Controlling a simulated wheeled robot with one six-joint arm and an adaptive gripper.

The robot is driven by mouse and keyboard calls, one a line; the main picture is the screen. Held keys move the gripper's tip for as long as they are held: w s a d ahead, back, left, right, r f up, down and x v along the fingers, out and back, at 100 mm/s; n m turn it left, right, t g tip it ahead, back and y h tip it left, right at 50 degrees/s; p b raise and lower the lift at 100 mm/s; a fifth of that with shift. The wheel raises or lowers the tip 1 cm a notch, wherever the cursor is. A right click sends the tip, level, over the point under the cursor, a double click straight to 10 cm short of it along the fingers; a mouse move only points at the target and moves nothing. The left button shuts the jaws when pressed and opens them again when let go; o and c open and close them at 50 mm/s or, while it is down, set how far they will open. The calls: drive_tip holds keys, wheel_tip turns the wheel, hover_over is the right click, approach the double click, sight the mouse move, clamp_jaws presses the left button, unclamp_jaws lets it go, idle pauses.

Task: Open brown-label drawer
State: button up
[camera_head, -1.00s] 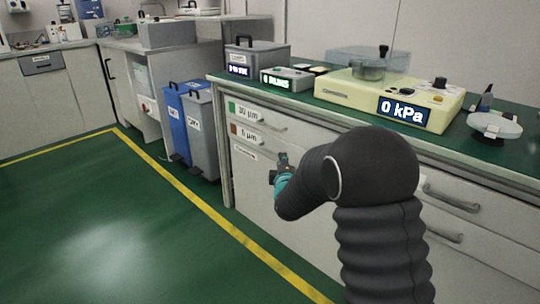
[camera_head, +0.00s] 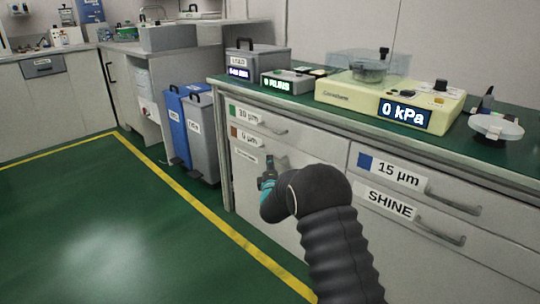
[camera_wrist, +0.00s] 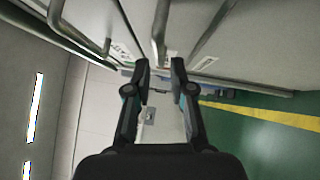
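The brown-label drawer (camera_head: 243,135) is the second one down in the left column, below the green-label drawer (camera_head: 243,114). It looks shut in the head view, and its handle is partly hidden by my gripper. My gripper (camera_head: 268,166) is in front of the left cabinet, just below that drawer's label.
A blue-label drawer (camera_head: 400,177) and a SHINE drawer (camera_head: 392,204) with protruding handles are at right. A lapping machine (camera_head: 350,97) stands on the counter. Grey (camera_head: 202,140) and blue (camera_head: 174,115) bins stand left. The green floor is open.

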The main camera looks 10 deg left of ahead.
drive_tip(key=shift+w+a+r, duration=0.1)
drive_tip(key=shift+w+r, duration=0.05)
drive_tip(key=shift+w, duration=0.8)
drive_tip(key=shift+w+a+r, duration=0.1)
drive_tip(key=shift+w+a, duration=0.05)
drive_tip(key=shift+w, duration=0.75)
drive_tip(key=shift+w+a+r, duration=0.1)
drive_tip(key=shift+w+r, duration=0.05)
drive_tip(key=shift+w, duration=0.8)
drive_tip(key=shift+c, duration=0.3)
clamp_jaws()
